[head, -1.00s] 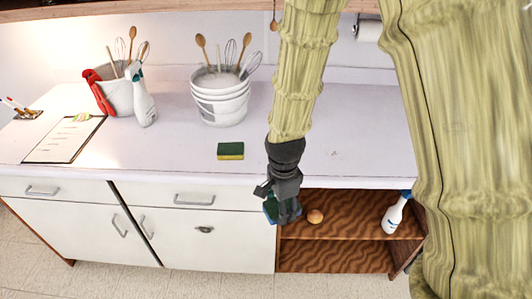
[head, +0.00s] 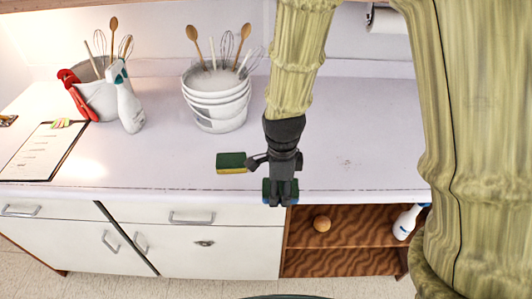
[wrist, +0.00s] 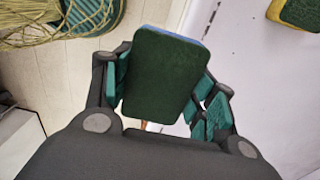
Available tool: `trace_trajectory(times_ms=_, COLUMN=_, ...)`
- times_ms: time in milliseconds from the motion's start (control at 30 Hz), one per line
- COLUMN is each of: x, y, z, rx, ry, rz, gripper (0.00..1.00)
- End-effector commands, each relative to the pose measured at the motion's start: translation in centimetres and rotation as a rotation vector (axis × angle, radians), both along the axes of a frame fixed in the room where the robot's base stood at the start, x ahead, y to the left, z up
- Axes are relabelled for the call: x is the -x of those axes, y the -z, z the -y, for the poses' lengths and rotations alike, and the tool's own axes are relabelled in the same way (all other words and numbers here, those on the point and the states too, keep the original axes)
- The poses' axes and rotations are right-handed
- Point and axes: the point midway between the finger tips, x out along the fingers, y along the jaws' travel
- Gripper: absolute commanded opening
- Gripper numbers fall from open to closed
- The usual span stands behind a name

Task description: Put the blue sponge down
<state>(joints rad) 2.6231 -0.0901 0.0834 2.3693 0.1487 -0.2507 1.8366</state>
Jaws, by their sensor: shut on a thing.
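My gripper (head: 281,190) is shut on the blue sponge (head: 267,190), at the front edge of the white counter in the head view. In the wrist view the sponge (wrist: 160,75) shows a dark green scouring face and a thin blue edge between the fingers. I cannot tell from the head view whether the sponge touches the counter. A second sponge, green and yellow (head: 231,163), lies on the counter (head: 150,165) to the left of my gripper. It also shows at the top right of the wrist view (wrist: 299,10).
A stack of white buckets (head: 216,105) holding utensils stands behind. A spray bottle (head: 128,103), red gloves (head: 74,92) and a clipboard (head: 40,150) are at left. The counter right of my gripper is mostly clear. Below it, an open shelf holds a round brown object (head: 322,224) and another bottle (head: 406,222).

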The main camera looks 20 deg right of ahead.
Motion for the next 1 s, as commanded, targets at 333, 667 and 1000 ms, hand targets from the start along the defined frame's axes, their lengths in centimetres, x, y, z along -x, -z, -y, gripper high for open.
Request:
trace_trajectory(times_ms=333, x=-5.9, y=0.3, z=0.2, rx=0.000, ry=-0.015, rz=0.000, gripper=0.31)
trace_trajectory(times_ms=667, x=-12.4, y=0.9, z=1.3, rx=-0.002, ry=-0.015, rz=0.001, gripper=0.31)
trace_trajectory(times_ms=1000, x=-15.9, y=1.5, z=2.1, rx=0.000, ry=-0.013, rz=0.001, gripper=0.31)
